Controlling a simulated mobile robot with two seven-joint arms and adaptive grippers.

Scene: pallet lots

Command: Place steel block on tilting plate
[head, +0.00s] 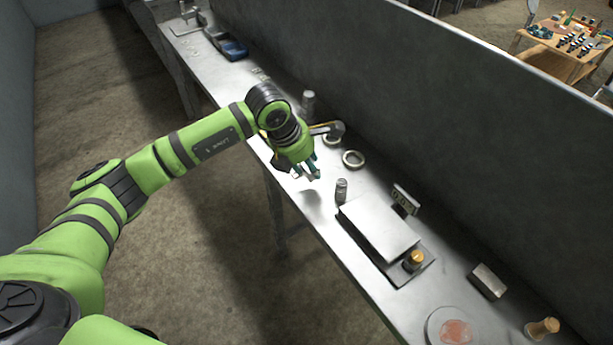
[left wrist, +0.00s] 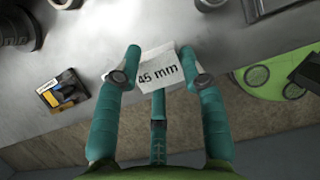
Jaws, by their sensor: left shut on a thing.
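My left gripper (head: 306,172) is over the front part of the steel bench, left of the tilting plate. Its fingers (left wrist: 160,78) are closed on a pale block marked "45 mm" (left wrist: 168,68), which looks like the steel block. In the head view the fingers mostly hide it. The tilting plate (head: 378,226) is a flat grey plate on a darker base, with a brass knob (head: 413,259) at its near right end. The plate's top is bare. A small display with dark characters (head: 405,198) stands behind it. My right gripper is not in view.
A small metal cylinder (head: 341,190) stands between my left gripper and the plate. Metal rings (head: 353,159) lie behind. Right of the plate are a grey block (head: 487,281), a round dish (head: 450,328) and a brass-coloured piece (head: 541,328). A dark wall (head: 420,110) backs the bench.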

